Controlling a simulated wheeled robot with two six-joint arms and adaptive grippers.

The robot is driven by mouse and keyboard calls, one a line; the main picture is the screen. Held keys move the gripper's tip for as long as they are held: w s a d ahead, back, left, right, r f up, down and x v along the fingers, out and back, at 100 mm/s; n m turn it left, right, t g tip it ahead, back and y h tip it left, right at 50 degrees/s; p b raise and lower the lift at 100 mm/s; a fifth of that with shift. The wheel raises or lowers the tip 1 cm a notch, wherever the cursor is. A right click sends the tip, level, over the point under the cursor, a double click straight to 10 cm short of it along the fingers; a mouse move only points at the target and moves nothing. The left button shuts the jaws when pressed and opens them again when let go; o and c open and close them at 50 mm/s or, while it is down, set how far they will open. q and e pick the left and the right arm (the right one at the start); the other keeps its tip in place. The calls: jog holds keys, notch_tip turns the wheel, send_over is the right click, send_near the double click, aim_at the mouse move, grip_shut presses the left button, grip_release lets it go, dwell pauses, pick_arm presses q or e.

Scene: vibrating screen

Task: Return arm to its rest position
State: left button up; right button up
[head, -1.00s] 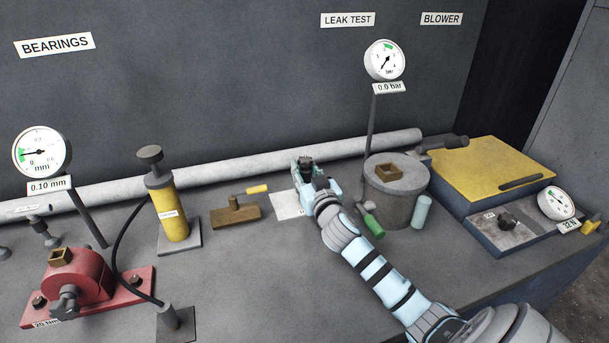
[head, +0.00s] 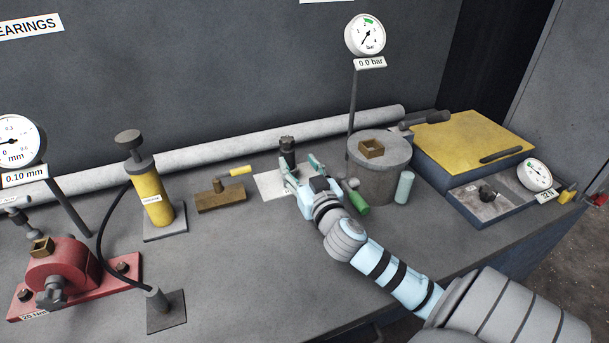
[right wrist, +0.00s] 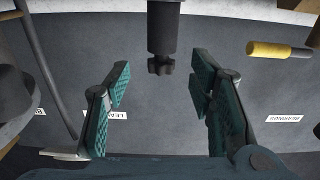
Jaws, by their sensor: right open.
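My right gripper (head: 300,167) is open and empty above the bench, left of the grey drum. A dark cylindrical part (head: 287,152) stands upright on a pale plate (head: 267,186) just beyond its fingers. In the right wrist view my spread green finger pads (right wrist: 160,88) frame an empty gap, and the dark part (right wrist: 161,35) lies ahead of that gap. The fingers appear apart from it. My right arm reaches in from the lower right. My left gripper is not in view.
Close on the right stand the grey drum (head: 385,178), a green-handled tool (head: 357,202), a pale green cylinder (head: 404,187) and a gauge post (head: 352,110). A brass block with a yellow handle (head: 220,196) is to the left. The front middle of the bench (head: 260,270) is clear.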

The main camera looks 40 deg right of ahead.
jog(key=v, duration=0.4)
dwell(0.3)
